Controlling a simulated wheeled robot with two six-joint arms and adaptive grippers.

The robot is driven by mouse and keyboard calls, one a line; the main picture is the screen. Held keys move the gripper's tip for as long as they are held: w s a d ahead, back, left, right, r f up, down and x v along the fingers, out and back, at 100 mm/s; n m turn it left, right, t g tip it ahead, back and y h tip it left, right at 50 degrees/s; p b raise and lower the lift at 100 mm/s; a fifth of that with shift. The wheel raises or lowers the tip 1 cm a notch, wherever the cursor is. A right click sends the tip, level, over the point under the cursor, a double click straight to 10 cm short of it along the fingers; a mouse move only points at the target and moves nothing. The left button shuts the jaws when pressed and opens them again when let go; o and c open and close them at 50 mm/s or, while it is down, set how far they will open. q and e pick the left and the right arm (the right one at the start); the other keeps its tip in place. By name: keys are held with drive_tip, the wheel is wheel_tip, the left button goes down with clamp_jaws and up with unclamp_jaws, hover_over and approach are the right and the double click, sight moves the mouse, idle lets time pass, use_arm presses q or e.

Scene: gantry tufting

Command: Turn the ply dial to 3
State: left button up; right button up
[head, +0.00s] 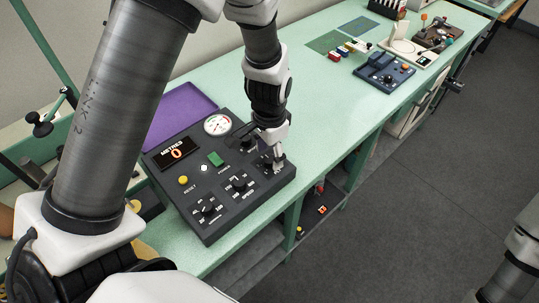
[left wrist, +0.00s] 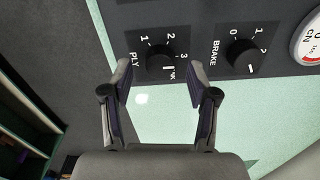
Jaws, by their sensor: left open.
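The ply dial (left wrist: 159,62) is a round black knob on the dark control panel (head: 215,228). The wrist view shows it beside the word PLY, with numerals 1, 2 and 3 around it. Its white mark is on the knob's lower right side, past the 3, near a marking by the right finger that I cannot read surely. My left gripper (left wrist: 160,76) is open, with one fingertip on either side of the dial's lower part. I cannot tell whether they touch it. In the head view my left gripper (head: 274,163) hides most of the dial. My right gripper is out of frame.
The brake dial (left wrist: 246,54) is beside the ply dial. The panel also has a speed knob (head: 239,184), a green button (head: 215,159), a yellow button (head: 183,180) and a gauge (head: 217,125). A blue device (head: 384,72) stands farther along the green table (head: 330,95).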

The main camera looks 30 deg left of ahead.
sight(270, 159)
use_arm(q)
wheel_tip(270, 159, up, 10)
drive_tip(key=shift+r, duration=0.15)
idle(0.4)
